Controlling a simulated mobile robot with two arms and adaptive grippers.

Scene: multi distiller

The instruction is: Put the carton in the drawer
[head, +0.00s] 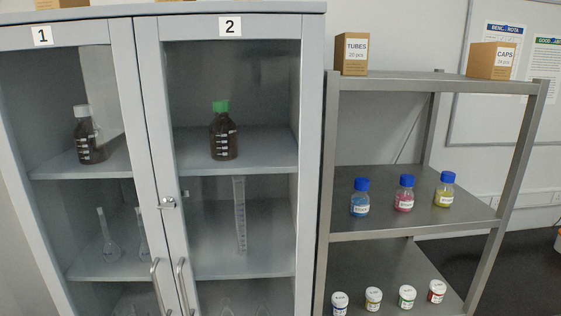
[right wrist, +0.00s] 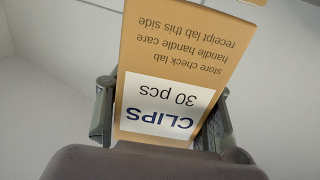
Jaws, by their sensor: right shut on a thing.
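An orange-brown carton (right wrist: 175,55) with a white label reading "CLIPS 30 pcs" fills the middle of the right wrist view, its print upside down there. My right gripper (right wrist: 163,108) is shut on it, with one finger on each side. Neither gripper nor this carton shows in the head view. No drawer shows in either view.
A grey cabinet with closed glass doors 1 (head: 63,170) and 2 (head: 205,105) holds bottles and glassware. Beside it, a metal rack (head: 410,83) carries a TUBES carton (head: 351,54), a CAPS carton (head: 491,61), blue-capped bottles and small jars. Carton bottoms show atop the cabinet.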

